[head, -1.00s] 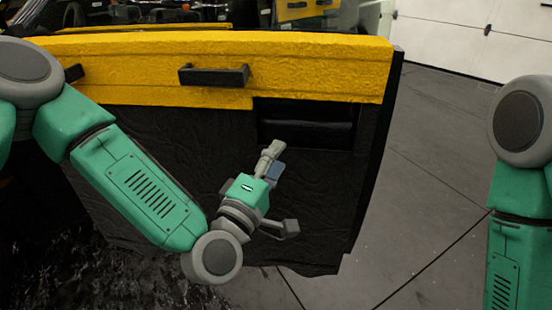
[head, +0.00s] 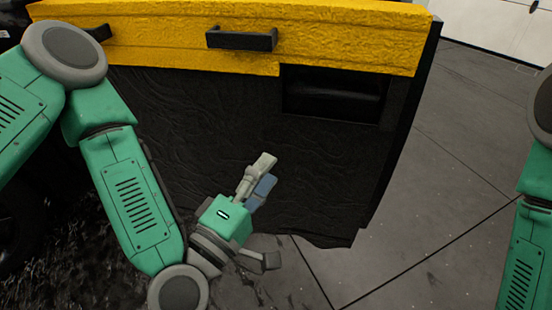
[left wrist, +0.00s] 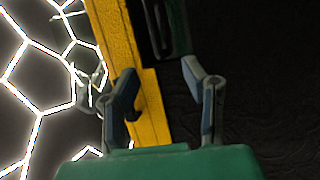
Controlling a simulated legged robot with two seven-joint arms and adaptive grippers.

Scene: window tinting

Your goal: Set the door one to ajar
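The door (head: 330,40) fills the upper middle of the head view, with a yellow upper band, a black lower panel and a dark recess. A black bar handle (head: 241,40) is on the yellow band. My left gripper (head: 262,178) is in front of the black panel, below the handle and apart from it. In the left wrist view its two fingers (left wrist: 165,90) are spread with nothing between them; the yellow band (left wrist: 118,40) shows beyond them. My right arm shows at the right edge; its gripper is out of view. How far the door stands open is not clear.
Grey tiled floor (head: 440,200) is clear to the right of the door. A white garage door (head: 500,25) is at the back right. Bright hexagonal lights (left wrist: 40,80) show at the left of the left wrist view.

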